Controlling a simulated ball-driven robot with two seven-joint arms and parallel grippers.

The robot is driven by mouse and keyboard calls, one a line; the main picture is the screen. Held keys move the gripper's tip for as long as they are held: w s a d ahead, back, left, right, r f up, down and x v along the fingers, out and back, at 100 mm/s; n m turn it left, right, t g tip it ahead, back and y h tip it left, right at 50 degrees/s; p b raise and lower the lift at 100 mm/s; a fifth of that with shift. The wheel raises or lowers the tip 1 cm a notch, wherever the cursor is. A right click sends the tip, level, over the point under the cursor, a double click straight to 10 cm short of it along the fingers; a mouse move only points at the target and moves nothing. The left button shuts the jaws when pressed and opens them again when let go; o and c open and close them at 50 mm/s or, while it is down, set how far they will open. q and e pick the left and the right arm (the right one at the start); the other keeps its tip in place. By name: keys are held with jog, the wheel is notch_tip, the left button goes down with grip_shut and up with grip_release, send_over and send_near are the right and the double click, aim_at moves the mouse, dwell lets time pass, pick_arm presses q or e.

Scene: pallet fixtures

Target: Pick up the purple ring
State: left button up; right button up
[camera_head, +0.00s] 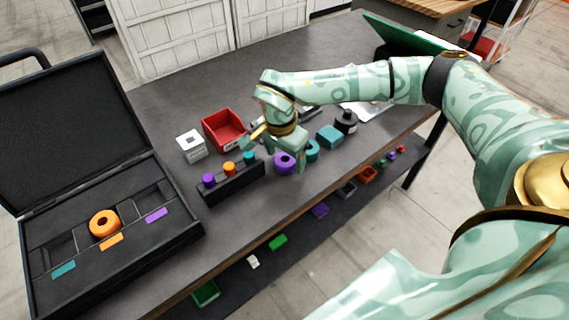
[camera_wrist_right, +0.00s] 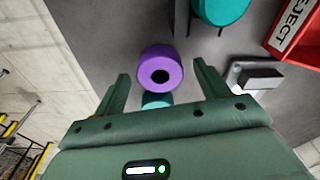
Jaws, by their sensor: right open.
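The purple ring (camera_head: 285,169) lies on the grey table just below my right gripper (camera_head: 287,151) in the head view. A teal ring (camera_head: 313,152) lies close beside it on the right. In the right wrist view the purple ring (camera_wrist_right: 160,56) shows between and slightly beyond the open fingertips of my right gripper (camera_wrist_right: 161,72). No finger visibly touches it. Part of a teal piece (camera_wrist_right: 157,100) shows just below the purple ring there. My left gripper is out of view.
A black holder (camera_head: 231,183) with purple, orange and teal pegs stands left of the ring. An open black case (camera_head: 110,255) holds an orange ring (camera_head: 104,232).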

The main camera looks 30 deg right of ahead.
jog(key=c, duration=1.2)
jog(key=shift+o, duration=0.2)
